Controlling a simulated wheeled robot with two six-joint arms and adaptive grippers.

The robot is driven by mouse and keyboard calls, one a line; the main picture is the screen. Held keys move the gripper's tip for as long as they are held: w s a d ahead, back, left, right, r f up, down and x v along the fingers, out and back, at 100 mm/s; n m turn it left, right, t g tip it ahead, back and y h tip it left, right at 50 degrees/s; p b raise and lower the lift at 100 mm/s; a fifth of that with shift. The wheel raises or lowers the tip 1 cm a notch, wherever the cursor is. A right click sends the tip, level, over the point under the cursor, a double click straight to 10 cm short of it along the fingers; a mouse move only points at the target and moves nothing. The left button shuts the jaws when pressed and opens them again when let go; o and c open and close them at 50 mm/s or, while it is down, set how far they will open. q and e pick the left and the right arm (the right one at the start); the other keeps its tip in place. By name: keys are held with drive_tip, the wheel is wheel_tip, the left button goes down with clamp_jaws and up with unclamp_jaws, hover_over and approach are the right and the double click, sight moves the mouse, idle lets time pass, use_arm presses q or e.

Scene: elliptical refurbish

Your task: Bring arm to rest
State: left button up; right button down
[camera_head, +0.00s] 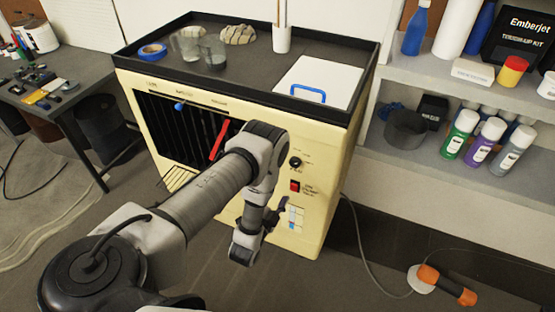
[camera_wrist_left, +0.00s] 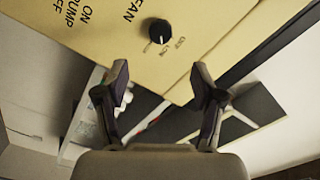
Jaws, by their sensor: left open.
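My left arm comes in from the lower left of the head view and bends down in front of a cream-coloured machine. My left gripper (camera_head: 280,214) is partly hidden by its own wrist, close to the machine's front panel at the lower right. In the left wrist view the two dark fingers of the left gripper (camera_wrist_left: 158,84) stand apart with nothing between them. Past the fingertips is a black knob (camera_wrist_left: 159,31) on the cream panel, marked FAN. My right gripper does not show.
The cream machine (camera_head: 325,160) has a dark grille, a red lever (camera_head: 219,140) and a red switch (camera_head: 295,186). Its tray top holds a blue tape roll (camera_head: 152,51) and glass cups. Shelves with bottles stand right. An orange-handled tool (camera_head: 447,284) lies on the floor.

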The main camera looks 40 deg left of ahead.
use_arm(q)
drive_tip(key=w+d+r+g+h+b, duration=0.2)
drive_tip(key=d+g, duration=0.1)
drive_tip(key=d, duration=0.4)
drive_tip(key=s+d+f+n+g, duration=0.1)
drive_tip(key=s+f+n+g, duration=0.1)
drive_tip(key=s+g, duration=0.3)
drive_tip(key=s+d+f+n+g+h, duration=0.1)
drive_tip(key=s+n+g, duration=0.3)
drive_tip(key=s, duration=0.9)
drive_tip(key=s+d+f+n+g+h, duration=0.1)
drive_tip(key=s+d+f+n+g, duration=0.1)
drive_tip(key=s, duration=0.7)
wheel_tip(320, 180, down, 2)
drive_tip(key=n+g, duration=0.1)
drive_tip(key=g, duration=0.2)
drive_tip(key=shift+s+d+g, duration=0.2)
drive_tip(key=shift+g, duration=0.2)
